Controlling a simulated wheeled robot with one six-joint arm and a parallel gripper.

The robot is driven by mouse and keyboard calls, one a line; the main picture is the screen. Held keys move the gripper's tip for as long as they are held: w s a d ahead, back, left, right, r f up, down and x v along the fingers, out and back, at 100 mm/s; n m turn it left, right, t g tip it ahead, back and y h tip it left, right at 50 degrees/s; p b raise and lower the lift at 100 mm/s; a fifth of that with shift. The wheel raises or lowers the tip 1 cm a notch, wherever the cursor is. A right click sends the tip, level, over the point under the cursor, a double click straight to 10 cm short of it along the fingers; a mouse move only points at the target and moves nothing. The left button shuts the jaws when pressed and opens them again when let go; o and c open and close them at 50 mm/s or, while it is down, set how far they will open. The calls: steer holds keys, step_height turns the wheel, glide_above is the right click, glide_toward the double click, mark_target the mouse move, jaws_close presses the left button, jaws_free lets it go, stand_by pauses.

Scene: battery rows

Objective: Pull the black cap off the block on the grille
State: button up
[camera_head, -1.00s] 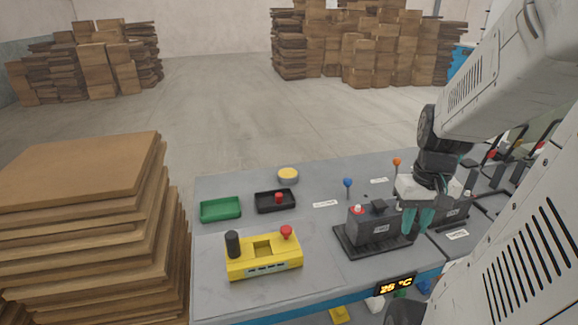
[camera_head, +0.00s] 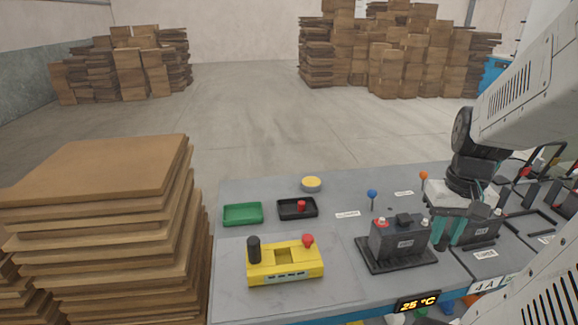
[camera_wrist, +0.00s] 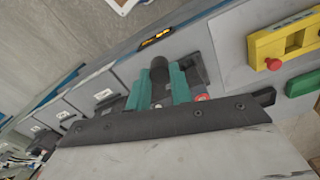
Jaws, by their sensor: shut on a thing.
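The dark grey block (camera_head: 387,241) stands upright on the black grille (camera_head: 372,262) at the front right of the table in the head view. A red cap (camera_head: 381,223) is on its top left, a black piece (camera_head: 404,218) in its top middle, and a small pale spot shows at its top right end. My gripper (camera_head: 447,243), with teal fingers, is just right of the block, apart from it. In the wrist view the fingers (camera_wrist: 160,80) are shut on the black cap (camera_wrist: 159,64). In the head view the fingers hide the cap.
A yellow box (camera_head: 287,267) with a black knob and red button stands left of the block. Green (camera_head: 243,222) and black (camera_head: 290,214) trays lie behind it. Blue (camera_head: 372,195) and orange (camera_head: 423,176) ball-topped pins stand behind the block. More blocks stand right of my gripper.

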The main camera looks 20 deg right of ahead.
mark_target(445, 237)
steer(key=shift+r, duration=2)
steer(key=shift+s, duration=0.1)
